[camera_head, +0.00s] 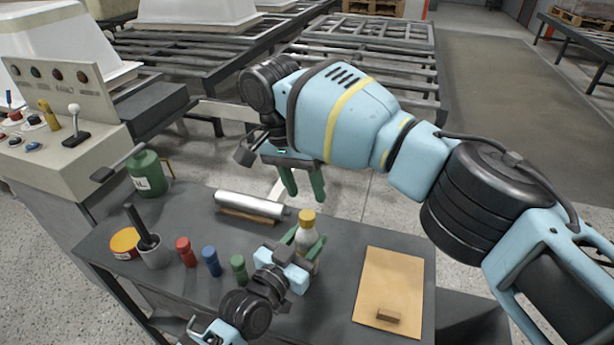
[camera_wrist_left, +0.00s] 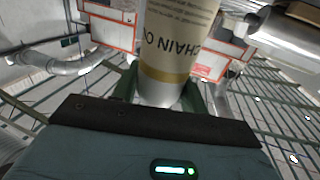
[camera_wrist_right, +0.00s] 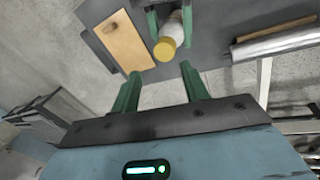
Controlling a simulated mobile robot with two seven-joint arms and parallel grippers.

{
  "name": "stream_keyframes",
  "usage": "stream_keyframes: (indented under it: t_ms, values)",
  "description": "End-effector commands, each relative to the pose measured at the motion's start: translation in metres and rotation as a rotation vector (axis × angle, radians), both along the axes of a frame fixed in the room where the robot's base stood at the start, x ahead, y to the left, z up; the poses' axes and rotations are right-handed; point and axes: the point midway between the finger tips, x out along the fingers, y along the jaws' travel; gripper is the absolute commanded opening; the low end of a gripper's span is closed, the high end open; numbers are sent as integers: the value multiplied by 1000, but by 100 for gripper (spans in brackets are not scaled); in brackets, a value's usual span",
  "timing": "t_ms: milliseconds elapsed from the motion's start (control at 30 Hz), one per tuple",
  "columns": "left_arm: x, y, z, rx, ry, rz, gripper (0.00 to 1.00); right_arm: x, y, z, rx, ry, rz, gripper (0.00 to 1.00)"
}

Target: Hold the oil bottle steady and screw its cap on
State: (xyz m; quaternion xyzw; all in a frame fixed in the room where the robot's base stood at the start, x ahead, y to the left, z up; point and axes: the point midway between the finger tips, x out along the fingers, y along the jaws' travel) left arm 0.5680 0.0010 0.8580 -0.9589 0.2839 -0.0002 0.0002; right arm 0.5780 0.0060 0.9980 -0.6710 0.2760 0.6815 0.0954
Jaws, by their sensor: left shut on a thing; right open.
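The oil bottle (camera_head: 304,238) is pale and stands upright near the middle of the bench. Its label, partly readable as "CHAIN O", shows in the left wrist view (camera_wrist_left: 178,40). The yellow cap (camera_head: 308,217) sits on top of the bottle; the right wrist view shows it too (camera_wrist_right: 164,49). I cannot tell how tightly it is on. My left gripper (camera_head: 306,246) is shut on the bottle's body, a green finger on each side. My right gripper (camera_head: 303,190) is open and empty, above and behind the bottle, apart from the cap.
Red (camera_head: 186,251), blue (camera_head: 211,261) and green (camera_head: 239,268) small bottles stand left of my left gripper. A metal roller (camera_head: 249,205) lies behind. A brown board (camera_head: 390,285) with a small block lies right. A cup (camera_head: 153,253) and orange tin (camera_head: 125,243) stand left.

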Motion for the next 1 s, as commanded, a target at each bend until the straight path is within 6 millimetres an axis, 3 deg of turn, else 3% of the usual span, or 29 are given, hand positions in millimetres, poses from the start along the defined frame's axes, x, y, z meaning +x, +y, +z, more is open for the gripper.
stream_keyframes:
  t_ms: [1000]
  values:
    - [0, 0, 0, 1, 1, 0, 0, -3, -4, 16, 215, 236, 1743, 45]
